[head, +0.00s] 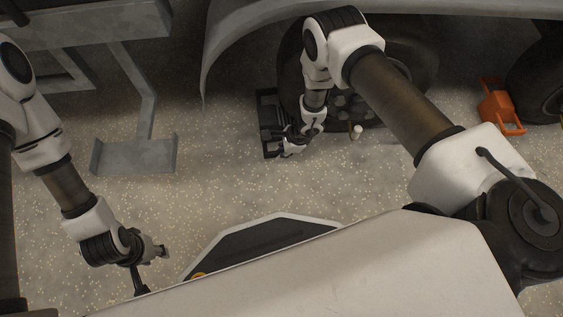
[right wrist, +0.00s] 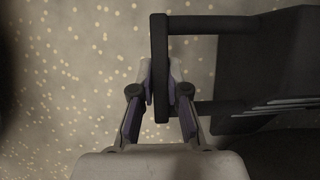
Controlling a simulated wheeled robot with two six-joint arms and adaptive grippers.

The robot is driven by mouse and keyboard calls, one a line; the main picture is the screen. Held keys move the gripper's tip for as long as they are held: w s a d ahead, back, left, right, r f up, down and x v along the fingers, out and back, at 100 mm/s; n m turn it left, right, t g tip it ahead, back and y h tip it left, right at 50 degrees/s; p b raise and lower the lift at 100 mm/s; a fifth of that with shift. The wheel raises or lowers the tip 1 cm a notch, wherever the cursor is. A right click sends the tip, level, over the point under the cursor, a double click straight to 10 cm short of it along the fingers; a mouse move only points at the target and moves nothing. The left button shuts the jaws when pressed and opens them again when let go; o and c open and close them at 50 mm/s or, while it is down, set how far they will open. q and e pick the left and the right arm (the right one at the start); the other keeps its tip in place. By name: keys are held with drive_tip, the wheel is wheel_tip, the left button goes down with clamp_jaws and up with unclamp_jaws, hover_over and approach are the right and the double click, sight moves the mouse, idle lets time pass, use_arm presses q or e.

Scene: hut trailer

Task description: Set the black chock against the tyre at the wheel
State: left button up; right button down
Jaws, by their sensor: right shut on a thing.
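The black chock (head: 269,108) is on the speckled floor at the left side of the tyre (head: 291,75) in the head view. In the right wrist view the chock's ridged body (right wrist: 265,75) is at the right, with its handle bar toward the left. My right gripper (head: 284,141) is shut on the chock's handle; its fingers sit either side of the bar in the right wrist view (right wrist: 160,85). My arm hides part of the wheel, and I cannot tell whether the chock touches the tyre. My left gripper (head: 150,268) is at the lower left, away from the chock; its fingers are unclear.
An orange chock (head: 500,106) stands on the floor beside another tyre (head: 541,85) at the right. A small pale cylinder (head: 356,132) is near the wheel. A grey metal stand (head: 135,155) is at the left. The floor between the stand and the black chock is clear.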

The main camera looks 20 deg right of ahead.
sight(284, 122)
drive_tip(key=shift+w+d+f+b, duration=0.1)
drive_tip(key=shift+w+d+b, duration=0.05)
drive_tip(key=shift+w+b, duration=0.55)
drive_tip(key=shift+w+d+f+b, duration=0.1)
drive_tip(key=shift+w+d+b, duration=0.1)
drive_tip(key=shift+w+b, duration=0.5)
drive_tip(key=shift+w+d+f+b, duration=0.15)
drive_tip(key=shift+w+b, duration=0.3)
drive_tip(key=shift+b, duration=0.4)
drive_tip(key=shift+w+d+r, duration=0.2)
drive_tip(key=shift+d, duration=0.1)
drive_tip(key=shift+s+d+f, duration=0.1)
drive_tip(key=shift+s+d, duration=0.15)
drive_tip(key=shift+d, duration=0.45)
drive_tip(key=shift+s+d+f, duration=0.15)
drive_tip(key=shift+d+f, duration=0.05)
drive_tip(key=shift+d, duration=0.25)
drive_tip(key=shift+a+m+p, duration=0.1)
drive_tip(key=shift+m+p, duration=0.3)
drive_tip(key=shift+p, duration=0.2)
drive_tip(key=shift+w+a+f+m, duration=0.1)
drive_tip(key=shift+w+m, duration=0.1)
drive_tip(key=shift+m, duration=0.1)
